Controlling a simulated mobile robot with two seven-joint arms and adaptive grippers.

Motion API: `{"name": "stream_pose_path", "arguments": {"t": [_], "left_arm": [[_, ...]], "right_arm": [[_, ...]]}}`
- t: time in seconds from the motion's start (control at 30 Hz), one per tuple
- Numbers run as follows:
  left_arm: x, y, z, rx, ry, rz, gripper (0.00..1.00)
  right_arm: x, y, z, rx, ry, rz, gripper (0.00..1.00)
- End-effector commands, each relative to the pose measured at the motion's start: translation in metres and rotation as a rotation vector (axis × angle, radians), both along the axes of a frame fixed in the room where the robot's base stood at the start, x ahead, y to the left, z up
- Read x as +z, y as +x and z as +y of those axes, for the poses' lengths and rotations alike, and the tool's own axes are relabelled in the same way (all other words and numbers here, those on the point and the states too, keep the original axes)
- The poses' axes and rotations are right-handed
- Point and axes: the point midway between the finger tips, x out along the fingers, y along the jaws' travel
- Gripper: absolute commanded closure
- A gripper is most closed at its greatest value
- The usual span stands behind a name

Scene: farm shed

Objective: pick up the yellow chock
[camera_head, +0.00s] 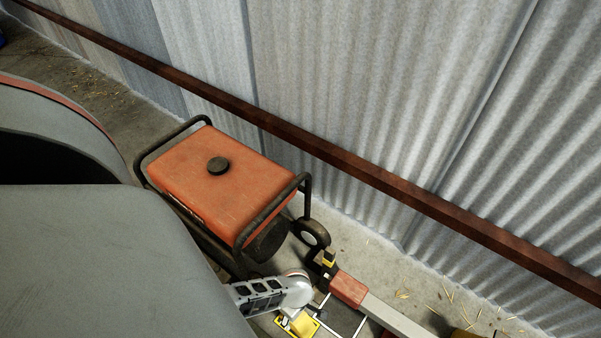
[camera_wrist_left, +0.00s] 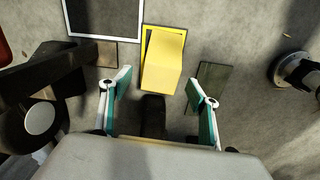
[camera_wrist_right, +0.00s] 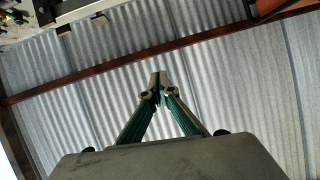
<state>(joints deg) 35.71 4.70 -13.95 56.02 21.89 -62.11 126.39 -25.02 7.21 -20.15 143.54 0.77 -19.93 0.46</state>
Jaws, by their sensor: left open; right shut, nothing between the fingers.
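The yellow chock (camera_wrist_left: 163,68) sits on the floor over a yellow-outlined patch in the left wrist view. It also shows near the bottom edge of the head view (camera_head: 303,325), partly cut off. My left gripper (camera_wrist_left: 161,82) is open, with its two fingers apart to either side of the chock's near end; I cannot tell how far above it they are. Nothing is held. My right gripper (camera_wrist_right: 158,80) is shut and empty, facing the corrugated wall in the right wrist view, away from the chock.
An orange generator (camera_head: 220,180) in a black frame stands beside the wall (camera_head: 380,90). A red-and-grey bar (camera_head: 395,318) lies to the right. A dark flat block (camera_wrist_left: 211,86) lies right of the chock.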

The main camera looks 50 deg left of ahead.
Motion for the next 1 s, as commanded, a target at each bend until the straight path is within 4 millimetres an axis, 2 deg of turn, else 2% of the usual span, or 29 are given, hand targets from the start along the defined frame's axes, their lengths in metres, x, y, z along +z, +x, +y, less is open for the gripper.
{"name": "stream_pose_path", "arguments": {"t": [0.03,0.23,0.4,0.63,0.67,0.87,1.0], "left_arm": [[-0.016,-0.011,0.001,-0.001,0.001,0.017,0.39],[-0.039,-0.011,0.001,-0.002,0.001,0.018,0.39],[-0.044,-0.004,0.001,-0.001,0.001,0.007,0.39],[-0.041,0.000,0.001,-0.001,0.001,0.001,0.39],[-0.041,0.000,0.001,-0.001,0.001,0.001,0.44],[-0.041,0.000,0.001,-0.001,0.001,0.001,0.96],[-0.041,0.001,0.000,-0.001,0.001,0.000,0.98]], "right_arm": [[-0.008,-0.004,0.005,-0.009,0.035,0.021,1.00],[-0.016,-0.015,0.031,-0.065,0.233,0.074,1.00],[-0.013,-0.015,0.039,-0.092,0.311,0.084,1.00],[-0.010,-0.014,0.040,-0.093,0.318,0.079,1.00],[-0.010,-0.014,0.040,-0.093,0.318,0.079,1.00],[-0.010,-0.014,0.040,-0.093,0.317,0.079,1.00],[-0.010,-0.014,0.040,-0.093,0.317,0.079,1.00]]}}
